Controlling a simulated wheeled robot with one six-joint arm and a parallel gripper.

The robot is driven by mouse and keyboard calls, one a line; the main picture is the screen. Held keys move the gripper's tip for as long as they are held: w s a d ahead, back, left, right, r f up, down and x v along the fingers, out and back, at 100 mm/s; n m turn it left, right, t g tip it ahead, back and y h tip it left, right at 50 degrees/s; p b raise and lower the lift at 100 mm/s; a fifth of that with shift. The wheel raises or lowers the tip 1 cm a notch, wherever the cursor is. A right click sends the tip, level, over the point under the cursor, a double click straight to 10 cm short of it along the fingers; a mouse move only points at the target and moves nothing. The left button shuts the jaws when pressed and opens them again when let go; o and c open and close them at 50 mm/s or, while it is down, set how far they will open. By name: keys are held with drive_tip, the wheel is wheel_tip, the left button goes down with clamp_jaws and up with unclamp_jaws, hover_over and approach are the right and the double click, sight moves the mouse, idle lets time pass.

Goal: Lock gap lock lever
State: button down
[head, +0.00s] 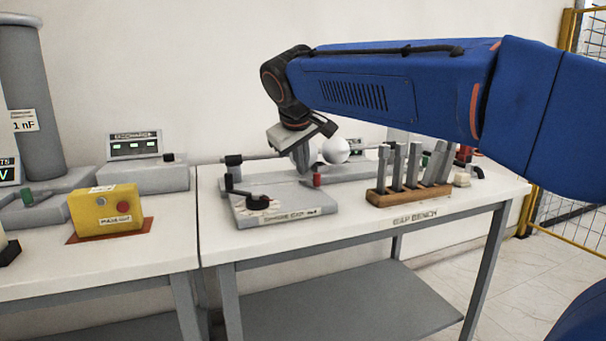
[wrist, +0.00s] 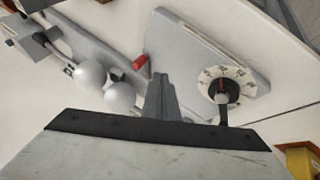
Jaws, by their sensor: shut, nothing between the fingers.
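The small red lever (head: 317,179), which I take to be the gap lock lever, stands on the grey sphere gap base (head: 280,206). In the wrist view, the red lever (wrist: 140,62) lies just beyond my fingertips, towards the spheres. My gripper (head: 303,170) points down over the base beside the lever; its shut, empty fingers show in the wrist view (wrist: 160,76). I cannot tell whether they touch the lever. Two white spheres show in the wrist view (wrist: 105,86); one sphere (head: 336,150) is clear in the head view. A dial with a black crank (head: 258,201) sits at the base's left.
A wooden rack (head: 408,196) with several upright grey pieces stands to the right on the same bench. The bench front between base and rack is narrow but clear.

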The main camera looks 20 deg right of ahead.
drive_tip(key=shift+v, duration=2.05)
drive_tip(key=shift+d, duration=0.1)
drive_tip(key=s+d+f+m+g+y, duration=0.1)
drive_tip(key=s+d+f+m, duration=0.1)
drive_tip(key=s+f, duration=1.1)
drive_tip(key=s+d+f+m+y, duration=0.1)
drive_tip(key=s+d+f+y, duration=0.1)
drive_tip(key=s+f, duration=1.2)
wheel_tip(320, 180, down, 4)
drive_tip(key=shift+d+r+m+g, duration=0.1)
drive_tip(key=shift+d+m+g, duration=0.3)
drive_tip(key=shift+d, duration=0.3)
drive_tip(key=shift+s, duration=0.15)
